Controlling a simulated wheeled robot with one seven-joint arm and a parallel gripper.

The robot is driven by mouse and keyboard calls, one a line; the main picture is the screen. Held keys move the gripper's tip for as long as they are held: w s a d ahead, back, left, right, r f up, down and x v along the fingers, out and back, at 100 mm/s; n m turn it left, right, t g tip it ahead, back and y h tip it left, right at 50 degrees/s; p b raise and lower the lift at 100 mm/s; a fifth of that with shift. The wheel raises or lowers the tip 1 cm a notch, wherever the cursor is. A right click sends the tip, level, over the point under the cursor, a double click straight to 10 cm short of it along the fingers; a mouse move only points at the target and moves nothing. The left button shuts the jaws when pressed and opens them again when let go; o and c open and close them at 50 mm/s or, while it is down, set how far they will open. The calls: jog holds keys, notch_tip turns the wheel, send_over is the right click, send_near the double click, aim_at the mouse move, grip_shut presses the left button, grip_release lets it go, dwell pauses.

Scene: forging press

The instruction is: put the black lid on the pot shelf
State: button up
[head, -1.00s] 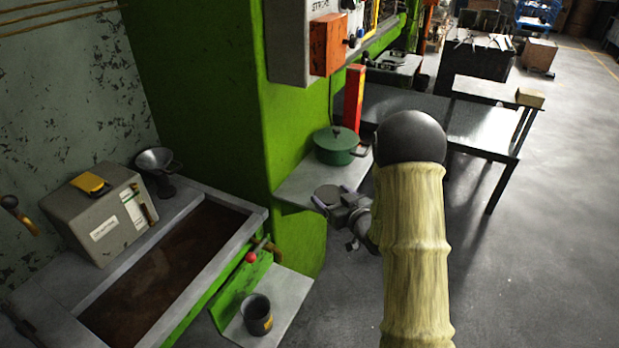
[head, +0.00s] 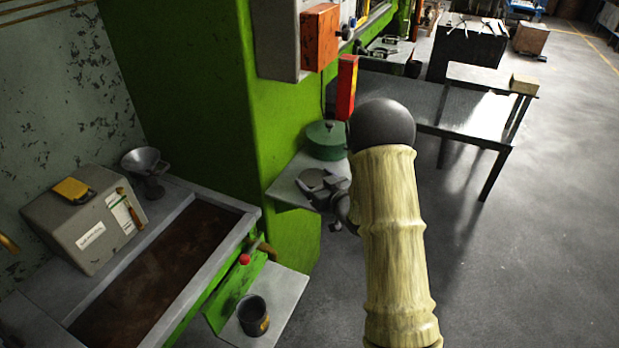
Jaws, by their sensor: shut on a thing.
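The black lid (head: 311,179) is a small dark round disc. My gripper (head: 322,189) is shut on it at its near right side. The lid appears over the pot shelf (head: 284,187), a grey ledge on the green press column, in front of the green lidded pot (head: 326,141). I cannot tell whether the lid touches the shelf or hangs just above it. My gripper and arm hide the shelf's right part.
A red upright block (head: 346,88) stands behind the pot. A dark mug (head: 253,315) stands on a lower ledge. A grey box (head: 84,218) and metal funnel (head: 146,163) sit at left. A dark table (head: 400,100) stands behind my arm. Open floor lies at right.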

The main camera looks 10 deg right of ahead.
jog(key=shift+w+a+f, duration=0.1)
jog(key=shift+a, duration=0.1)
jog(key=shift+s+d, duration=0.1)
jog(key=shift+s, duration=0.5)
jog(key=shift+a, duration=0.4)
jog(key=o, duration=1)
jog(key=shift+s+a, duration=0.1)
jog(key=shift+a, duration=0.15)
jog(key=shift+d, duration=0.2)
jog(key=shift+d, duration=0.1)
